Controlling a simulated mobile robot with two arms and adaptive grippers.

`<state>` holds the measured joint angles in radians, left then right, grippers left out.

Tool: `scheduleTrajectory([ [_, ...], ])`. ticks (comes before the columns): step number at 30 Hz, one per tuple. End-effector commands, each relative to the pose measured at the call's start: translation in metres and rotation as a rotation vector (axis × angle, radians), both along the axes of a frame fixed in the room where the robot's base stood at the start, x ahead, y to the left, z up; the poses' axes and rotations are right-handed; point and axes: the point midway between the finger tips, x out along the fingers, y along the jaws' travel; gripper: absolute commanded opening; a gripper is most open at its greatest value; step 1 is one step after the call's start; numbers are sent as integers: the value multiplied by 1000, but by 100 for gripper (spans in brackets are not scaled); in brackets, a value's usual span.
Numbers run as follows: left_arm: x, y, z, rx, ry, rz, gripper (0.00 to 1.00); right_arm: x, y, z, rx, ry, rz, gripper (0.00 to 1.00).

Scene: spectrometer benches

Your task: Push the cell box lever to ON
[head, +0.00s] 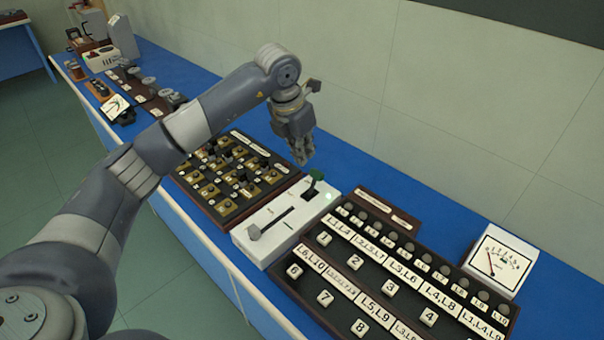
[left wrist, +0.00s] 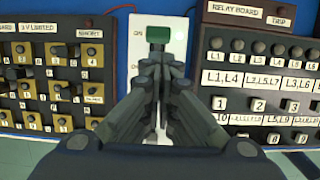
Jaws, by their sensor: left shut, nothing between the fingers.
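The cell box (head: 283,230) is a white box on the blue bench between two dark boards. In the left wrist view the shut fingers (left wrist: 160,85) point at the green knob (left wrist: 158,35) and hide the box's middle. I cannot tell whether they touch the lever. My right gripper is not in view.
The relay board (head: 392,270) with numbered buttons lies right of the box. A board of brass-coloured blocks (head: 226,190) lies left of it. A white meter (head: 498,260) stands at the right. More instruments (head: 103,57) are at the bench's far end, and the wall is behind.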

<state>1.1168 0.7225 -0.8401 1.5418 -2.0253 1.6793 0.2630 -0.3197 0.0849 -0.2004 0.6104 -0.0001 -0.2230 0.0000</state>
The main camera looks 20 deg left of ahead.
Motion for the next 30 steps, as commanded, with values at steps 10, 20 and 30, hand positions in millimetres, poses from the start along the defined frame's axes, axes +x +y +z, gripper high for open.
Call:
scheduleTrajectory([
  [10,7,-3,39,0,-1,0,0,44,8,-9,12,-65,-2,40],
  [20,7,-3,41,0,1,0,0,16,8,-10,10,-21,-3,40],
  [30,7,-3,41,0,1,0,0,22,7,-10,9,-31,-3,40],
])
